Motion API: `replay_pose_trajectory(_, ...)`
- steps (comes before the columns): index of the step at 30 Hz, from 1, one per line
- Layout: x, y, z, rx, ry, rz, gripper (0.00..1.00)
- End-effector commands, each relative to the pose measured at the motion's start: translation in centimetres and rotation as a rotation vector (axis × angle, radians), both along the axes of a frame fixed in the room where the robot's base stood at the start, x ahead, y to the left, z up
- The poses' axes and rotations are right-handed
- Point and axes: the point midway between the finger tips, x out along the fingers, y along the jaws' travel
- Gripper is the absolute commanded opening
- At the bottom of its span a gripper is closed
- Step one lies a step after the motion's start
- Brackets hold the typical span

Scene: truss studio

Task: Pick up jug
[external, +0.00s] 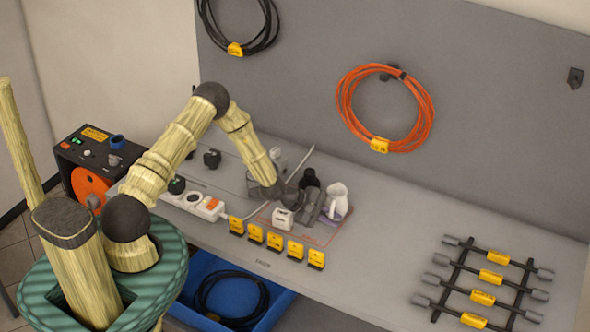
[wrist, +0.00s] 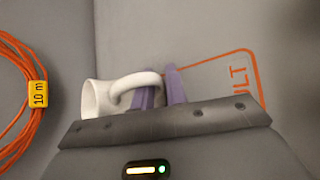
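The white jug (external: 338,194) stands on the bench at the right end of a cluster of small items. In the wrist view the jug (wrist: 98,98) shows its open mouth to the left and its handle loop to the right. My gripper (external: 325,212) is low beside the jug. Its two purple fingers (wrist: 160,92) are at the handle, one seemingly inside the loop and one just outside it. The handle's outer part lies between them. Whether they press on it I cannot tell. The dark gripper body hides the jug's lower part.
Several yellow tags (external: 275,241) stand along the front of the bench. A white box (external: 282,218) and dark items are close left of my gripper. A rack of dark bars (external: 485,285) lies at the right. An orange cable coil (external: 342,110) hangs behind. Bench right of the jug is clear.

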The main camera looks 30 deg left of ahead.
Motion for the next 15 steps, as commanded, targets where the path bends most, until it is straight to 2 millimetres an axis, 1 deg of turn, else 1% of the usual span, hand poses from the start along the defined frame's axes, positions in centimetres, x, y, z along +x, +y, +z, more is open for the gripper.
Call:
replay_pose_trajectory(9,-0.02,0.01,0.02,0.000,0.000,0.000,0.14)
replay_pose_trajectory(10,0.00,0.02,0.02,0.000,0.000,0.000,0.12)
replay_pose_trajectory(12,-0.01,0.02,0.02,0.000,0.000,0.000,0.00)
replay_pose_trajectory(15,-0.02,0.02,0.01,0.000,0.001,-0.001,0.00)
